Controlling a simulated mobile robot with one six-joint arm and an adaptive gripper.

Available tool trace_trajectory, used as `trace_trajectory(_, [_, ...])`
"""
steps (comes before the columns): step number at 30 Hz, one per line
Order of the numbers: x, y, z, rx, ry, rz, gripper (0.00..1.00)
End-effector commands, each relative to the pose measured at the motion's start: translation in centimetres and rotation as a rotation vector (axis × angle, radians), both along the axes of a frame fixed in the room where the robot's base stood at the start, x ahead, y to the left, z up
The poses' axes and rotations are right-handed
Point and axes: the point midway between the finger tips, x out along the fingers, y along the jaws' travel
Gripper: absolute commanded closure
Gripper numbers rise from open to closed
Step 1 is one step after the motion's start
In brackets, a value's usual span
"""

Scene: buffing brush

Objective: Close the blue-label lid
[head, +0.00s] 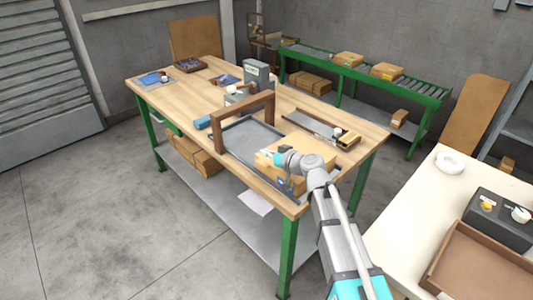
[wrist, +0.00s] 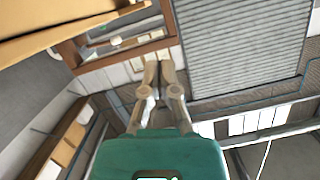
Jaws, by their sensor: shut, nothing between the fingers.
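A tan box (head: 312,146) sits on the near right part of the wooden workbench (head: 200,90), partly hidden behind my arm. A small blue patch shows low on its near side; I cannot tell whether it is a blue label, and the lid's position is unclear. A tan panel (wrist: 60,28) shows at the upper left there, apart from the fingertips.
A brown wooden frame (head: 221,134) stands over a grey tray (head: 248,140) left of the box. A tray with small items (head: 315,126) lies behind it. A grey device (head: 256,73) stands farther back. A white table (head: 415,205) is at the right. Floor at the left is clear.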

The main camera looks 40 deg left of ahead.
Motion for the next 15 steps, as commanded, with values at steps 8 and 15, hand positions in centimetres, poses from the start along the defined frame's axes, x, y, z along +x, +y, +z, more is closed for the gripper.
trace_trajectory(8, [-1.0, -5.3, 1.3, 0.000, -0.001, -0.002, 1.00])
trace_trajectory(15, [-1.4, -8.3, 2.0, 0.000, 0.001, -0.002, 1.00])
